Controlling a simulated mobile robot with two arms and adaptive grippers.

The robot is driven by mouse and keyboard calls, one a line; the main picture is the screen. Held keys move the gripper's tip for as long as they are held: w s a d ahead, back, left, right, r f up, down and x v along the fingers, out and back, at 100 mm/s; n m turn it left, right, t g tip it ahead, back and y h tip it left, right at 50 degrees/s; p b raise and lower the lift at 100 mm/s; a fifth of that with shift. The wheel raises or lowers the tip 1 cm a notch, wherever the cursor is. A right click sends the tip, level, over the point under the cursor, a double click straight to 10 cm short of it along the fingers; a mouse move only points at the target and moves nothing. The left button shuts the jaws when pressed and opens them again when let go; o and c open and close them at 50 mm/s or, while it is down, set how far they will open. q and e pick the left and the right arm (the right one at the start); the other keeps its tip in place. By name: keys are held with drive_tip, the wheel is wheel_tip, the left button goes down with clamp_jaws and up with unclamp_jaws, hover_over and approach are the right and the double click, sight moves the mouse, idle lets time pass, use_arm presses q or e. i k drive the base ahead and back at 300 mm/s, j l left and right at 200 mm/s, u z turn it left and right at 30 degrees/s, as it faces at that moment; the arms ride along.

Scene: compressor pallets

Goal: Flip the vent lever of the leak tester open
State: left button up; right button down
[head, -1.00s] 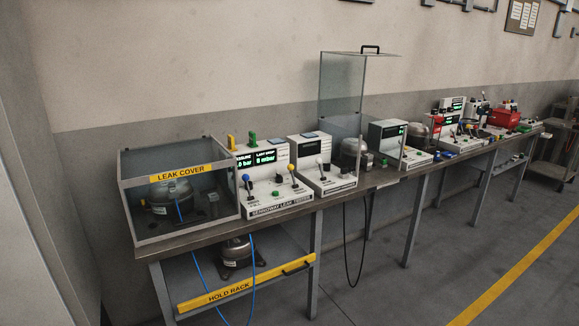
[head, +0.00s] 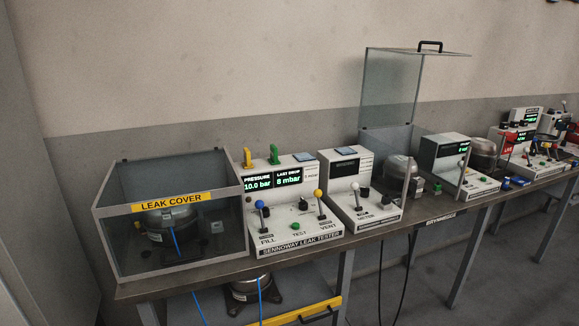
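The leak tester (head: 298,243) is a white console on the bench, labelled SENNOWAY LEAK TESTER. Its display (head: 272,181) reads pressure 10.0 bar and last drop 8 mbar. The vent lever (head: 320,203) has a yellow knob and stands up at the right of the panel, above the word VENT. The fill lever (head: 261,210) has a blue knob and stands at the left above FILL. A green test button (head: 295,226) sits between them. Neither of my grippers is in view.
The glass leak cover box (head: 135,204) stands left of the tester with a compressor (head: 170,226) inside. Another lever console (head: 366,212) stands close on the right. A tall clear guard (head: 388,88) and more stations follow along the bench. Blue hoses hang below.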

sight(317, 193)
drive_tip(key=i+l+u, duration=0.25)
drive_tip(key=i+l, duration=0.25)
drive_tip(key=i+l+u, duration=0.3)
drive_tip(key=i+l, duration=0.25)
drive_tip(key=l, duration=0.1)
